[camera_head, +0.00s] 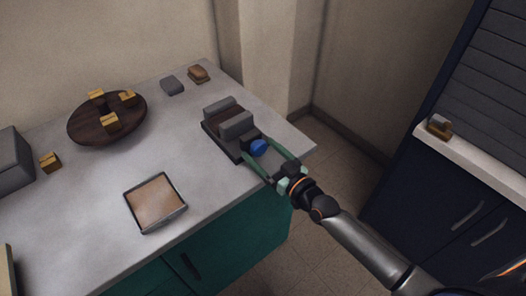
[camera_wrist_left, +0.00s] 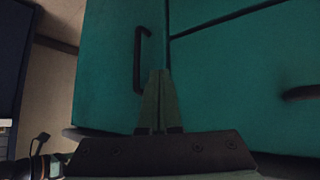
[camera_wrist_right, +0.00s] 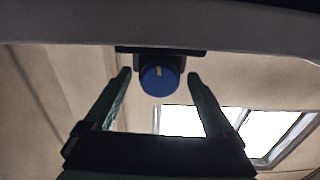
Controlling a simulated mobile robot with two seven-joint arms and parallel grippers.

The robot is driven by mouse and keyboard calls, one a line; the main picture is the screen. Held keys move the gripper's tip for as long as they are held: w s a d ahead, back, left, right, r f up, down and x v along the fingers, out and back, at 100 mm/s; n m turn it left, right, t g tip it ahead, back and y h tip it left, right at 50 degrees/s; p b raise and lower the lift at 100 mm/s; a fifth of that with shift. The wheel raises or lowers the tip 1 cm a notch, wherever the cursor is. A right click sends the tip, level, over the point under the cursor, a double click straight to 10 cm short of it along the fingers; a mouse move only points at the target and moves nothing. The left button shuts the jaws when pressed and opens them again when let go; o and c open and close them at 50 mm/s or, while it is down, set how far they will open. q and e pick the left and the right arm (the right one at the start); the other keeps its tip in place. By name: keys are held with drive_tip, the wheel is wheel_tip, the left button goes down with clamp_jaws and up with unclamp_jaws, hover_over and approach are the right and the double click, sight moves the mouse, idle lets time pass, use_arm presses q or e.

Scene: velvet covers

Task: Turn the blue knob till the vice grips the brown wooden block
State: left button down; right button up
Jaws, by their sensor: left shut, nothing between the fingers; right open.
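The grey vice (camera_head: 236,124) stands near the right end of the counter. A brown wooden block (camera_head: 224,117) sits between its two jaws; I cannot tell whether both jaws touch it. The blue knob (camera_head: 258,147) is on the vice's near end and shows a pale mark in the right wrist view (camera_wrist_right: 160,79). My right gripper (camera_head: 258,155) is open, with a finger on each side of the knob. A gap shows between the knob and each finger (camera_wrist_right: 159,74). My left gripper (camera_wrist_left: 160,72) is shut and empty, in front of the teal cabinet, outside the head view.
A tray (camera_head: 182,209) lies on the near counter (camera_head: 100,220). A round dark board (camera_head: 80,134) with several yellow-brown pieces is at the back left. A grey block (camera_head: 172,85) and a brown piece (camera_head: 198,74) lie along the back edge.

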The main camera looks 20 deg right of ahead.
drive_tip(key=v, duration=1.2)
drive_tip(key=shift+s, duration=0.25)
drive_tip(key=s+a+f+m+g+h+p, duration=0.1)
drive_tip(key=s+a+f+g+h+p, duration=0.2)
drive_tip(key=s+f+g+p, duration=0.4)
drive_tip(key=s+f, duration=0.4)
drive_tip(key=shift+s+a+f+m+g+h, duration=0.25)
drive_tip(key=shift+s+a+m+g+h, duration=0.05)
drive_tip(key=shift+s+a+g+h, duration=0.1)
